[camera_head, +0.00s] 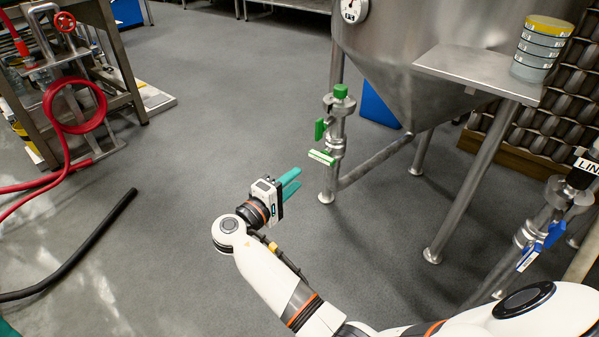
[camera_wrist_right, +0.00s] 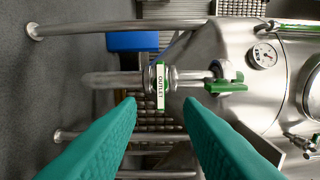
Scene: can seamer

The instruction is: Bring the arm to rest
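My right gripper (camera_head: 291,184) is in the middle of the head view, at the end of my white arm. Its teal fingers are apart and empty, pointing right toward the tank's outlet pipe. The right wrist view shows the same open fingers (camera_wrist_right: 160,108), with a clear gap between them. Beyond the gap is a green-and-white OUTLET tag (camera_wrist_right: 160,86) on the pipe; the fingers look clear of it. A teal sliver in the bottom left corner of the head view may be part of my left gripper; its fingers cannot be made out.
A steel cone-bottomed tank (camera_head: 400,62) stands on legs to the right, with a green-handled valve (camera_head: 320,129). Stacked tins (camera_head: 541,50) stand on a steel shelf (camera_head: 480,72). A black hose (camera_head: 88,244) and red hose (camera_head: 67,150) are at left. Grey floor between is clear.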

